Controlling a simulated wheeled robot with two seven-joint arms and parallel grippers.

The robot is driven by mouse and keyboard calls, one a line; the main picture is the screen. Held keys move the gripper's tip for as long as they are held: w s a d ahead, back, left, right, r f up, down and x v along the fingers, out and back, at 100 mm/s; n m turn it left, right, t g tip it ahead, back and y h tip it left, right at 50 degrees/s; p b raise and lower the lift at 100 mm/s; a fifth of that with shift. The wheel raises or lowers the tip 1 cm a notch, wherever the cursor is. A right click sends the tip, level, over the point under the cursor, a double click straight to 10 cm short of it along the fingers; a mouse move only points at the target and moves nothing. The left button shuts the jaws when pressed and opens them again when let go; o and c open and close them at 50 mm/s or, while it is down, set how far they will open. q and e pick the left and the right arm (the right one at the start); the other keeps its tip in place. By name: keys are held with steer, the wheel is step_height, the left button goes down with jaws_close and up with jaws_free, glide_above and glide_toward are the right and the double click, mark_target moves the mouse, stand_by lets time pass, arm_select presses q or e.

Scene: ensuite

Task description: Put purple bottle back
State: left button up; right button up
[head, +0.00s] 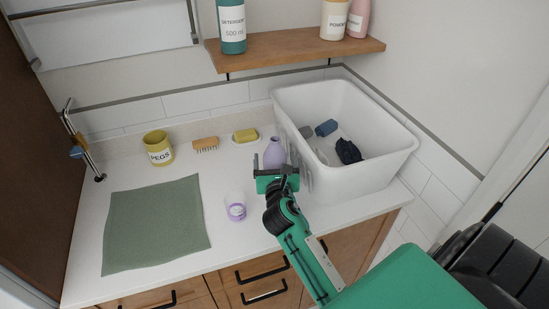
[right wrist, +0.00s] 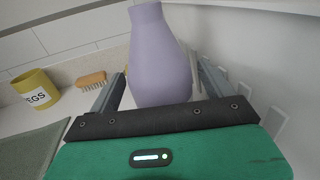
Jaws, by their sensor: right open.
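The purple bottle (head: 274,153) stands upright on the white counter, just left of the white tub. In the right wrist view the bottle (right wrist: 159,62) rises between the two fingers, with its lower part hidden behind my gripper body. My right gripper (head: 277,170) is open around or just in front of the bottle; I cannot tell whether either finger touches it. The right gripper also shows in the wrist view (right wrist: 160,90). A wooden shelf (head: 300,51) on the wall holds a teal detergent bottle (head: 232,27), a cream powder container (head: 334,19) and a pink bottle (head: 358,18).
The white tub (head: 390,160) with dark cloths stands close right of the bottle. A small clear cup with a purple band (head: 235,208) stands in front. A yellow pegs pot (head: 158,148), a brush (head: 205,144), yellow soap (head: 245,135) and a green cloth (head: 155,225) lie left.

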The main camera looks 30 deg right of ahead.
steer(key=b+v, duration=0.1)
steer(key=v, duration=0.9)
steer(key=shift+s+a+b, duration=0.15)
steer(key=shift+s+b, duration=0.1)
steer(key=shift+b, duration=0.15)
